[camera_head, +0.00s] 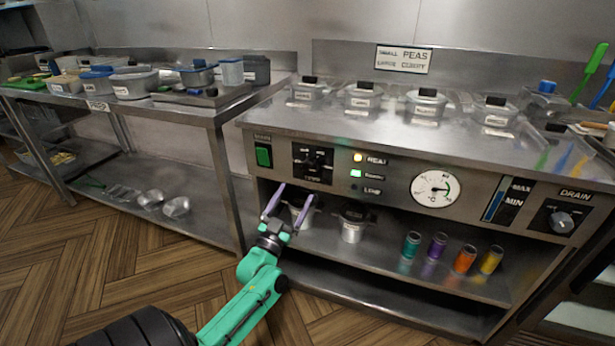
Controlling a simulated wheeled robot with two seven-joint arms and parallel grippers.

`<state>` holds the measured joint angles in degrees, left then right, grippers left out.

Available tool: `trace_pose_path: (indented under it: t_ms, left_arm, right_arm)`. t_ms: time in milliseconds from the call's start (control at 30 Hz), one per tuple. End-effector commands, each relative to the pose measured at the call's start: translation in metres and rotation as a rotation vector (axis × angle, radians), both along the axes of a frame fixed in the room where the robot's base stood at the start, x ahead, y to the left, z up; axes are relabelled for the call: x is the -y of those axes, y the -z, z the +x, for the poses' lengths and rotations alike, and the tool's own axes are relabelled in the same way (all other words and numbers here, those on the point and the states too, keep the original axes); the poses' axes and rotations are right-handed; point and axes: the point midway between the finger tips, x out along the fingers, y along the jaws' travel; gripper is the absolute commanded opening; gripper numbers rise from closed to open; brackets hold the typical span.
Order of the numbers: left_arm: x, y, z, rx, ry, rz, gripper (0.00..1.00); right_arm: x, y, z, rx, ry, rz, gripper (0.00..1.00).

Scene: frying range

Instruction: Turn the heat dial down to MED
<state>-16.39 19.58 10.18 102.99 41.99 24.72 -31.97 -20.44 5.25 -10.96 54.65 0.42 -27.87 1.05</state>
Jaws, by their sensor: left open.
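The heat dial (313,160) is a dark knob on a black plate on the front panel of the steel range, left of the indicator lamps. Its setting is too small to read. My left gripper (289,190) is open and empty, its two purple fingers pointing up in front of the range, just below and left of the dial and apart from it. Its green arm comes up from the bottom. My right gripper is not in view.
A green switch (264,156), a round gauge (435,189) and a drain knob (561,222) share the panel. Lidded containers stand on the range top. Metal pots (352,226) and coloured jars (465,259) stand on the shelf below. A steel table (150,108) is at left.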

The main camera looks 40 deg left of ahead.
Motion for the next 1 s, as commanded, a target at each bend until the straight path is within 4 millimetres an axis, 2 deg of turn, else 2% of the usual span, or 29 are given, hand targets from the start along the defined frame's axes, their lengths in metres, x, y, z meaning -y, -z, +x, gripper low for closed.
trace_pose_path:
  t_ms: [100, 300, 433, 667, 767, 800, 900, 1000]
  left_arm:
    - [-0.007, -0.014, 0.03, 0.005, 0.0, 0.0, 0.89]
    - [-0.017, -0.028, 0.069, 0.001, 0.001, 0.001, 0.89]
    - [-0.02, -0.032, 0.079, -0.002, 0.001, 0.0, 0.89]
    - [-0.02, -0.033, 0.08, -0.003, 0.001, 0.0, 0.89]
    - [-0.02, -0.032, 0.08, -0.003, 0.001, 0.0, 0.54]
    - [-0.02, -0.032, 0.08, -0.003, 0.001, 0.0, 0.39]
    - [-0.02, -0.032, 0.08, -0.003, 0.001, 0.0, 0.03]
    - [-0.019, -0.032, 0.08, -0.003, 0.001, -0.002, 0.03]
  right_arm:
    - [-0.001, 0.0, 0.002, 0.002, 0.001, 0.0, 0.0]
    - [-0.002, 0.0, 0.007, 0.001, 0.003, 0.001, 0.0]
    - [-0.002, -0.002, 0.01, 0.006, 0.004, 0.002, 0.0]
    - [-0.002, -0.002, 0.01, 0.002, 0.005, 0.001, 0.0]
    - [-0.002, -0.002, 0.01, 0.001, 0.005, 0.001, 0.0]
    - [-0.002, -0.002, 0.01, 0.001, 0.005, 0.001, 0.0]
    - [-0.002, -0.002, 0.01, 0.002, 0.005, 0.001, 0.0]
    - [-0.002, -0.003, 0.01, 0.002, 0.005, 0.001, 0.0]
